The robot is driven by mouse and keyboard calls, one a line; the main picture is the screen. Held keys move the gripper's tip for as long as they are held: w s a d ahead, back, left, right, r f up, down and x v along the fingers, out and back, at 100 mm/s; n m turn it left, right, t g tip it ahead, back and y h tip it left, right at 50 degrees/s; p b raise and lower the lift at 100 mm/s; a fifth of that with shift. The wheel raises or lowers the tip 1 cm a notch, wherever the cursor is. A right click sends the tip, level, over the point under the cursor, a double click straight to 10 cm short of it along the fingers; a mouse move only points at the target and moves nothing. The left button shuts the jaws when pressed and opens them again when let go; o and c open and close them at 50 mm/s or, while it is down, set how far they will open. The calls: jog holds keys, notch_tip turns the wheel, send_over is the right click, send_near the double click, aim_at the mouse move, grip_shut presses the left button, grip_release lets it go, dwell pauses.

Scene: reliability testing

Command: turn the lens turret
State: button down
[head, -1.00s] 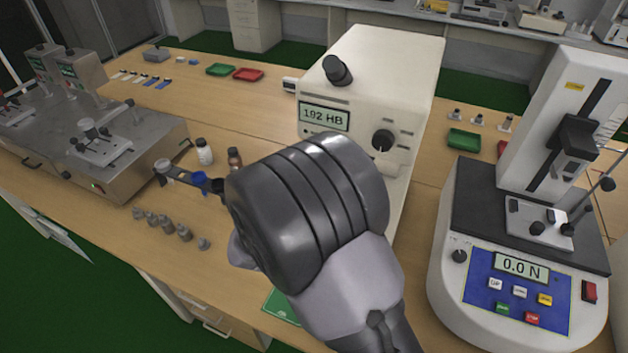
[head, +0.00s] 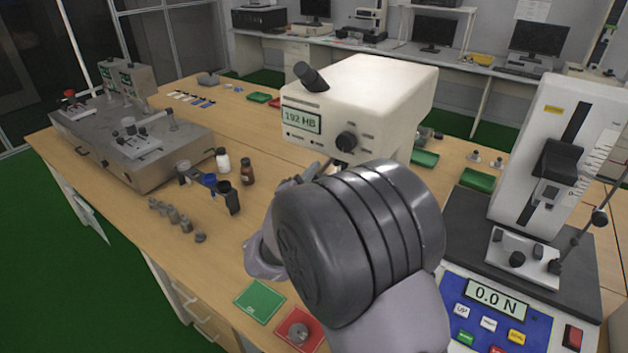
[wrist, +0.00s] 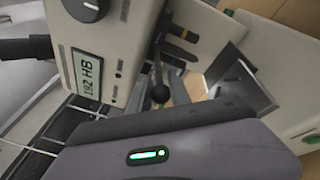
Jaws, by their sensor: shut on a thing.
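The white hardness tester (head: 375,88) stands in mid-table with its display at 192 HB; it also shows, tilted, in the wrist view (wrist: 98,50). Below its head, the wrist view shows dark lens turret parts with yellow marks (wrist: 178,58). A lever with a black ball knob (wrist: 160,93) hangs beside them. My gripper (wrist: 177,90) is at the turret, under the tester head, and is shut on the lever as far as I can tell. The exact contact is unclear. In the head view my dark wrist hides most of the gripper and turret.
A force tester (head: 555,170) reading 0.0 N stands close on the right. Bottles (head: 247,170) and several grey weights (head: 173,215) stand to the left. A green mat (head: 259,301) and red mat (head: 300,329) lie in front. A steel polishing machine (head: 130,145) is at far left.

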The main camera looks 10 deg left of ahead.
jog(key=shift+a+r, duration=0.1)
jog(key=c, duration=1.2)
grip_release()
jog(key=shift+w, duration=0.1)
jog(key=shift+c, duration=0.2)
jog(key=p+v, duration=0.2)
jog(key=v, duration=1.5)
jog(key=shift+s+p, duration=0.3)
jog(key=shift+p, duration=0.05)
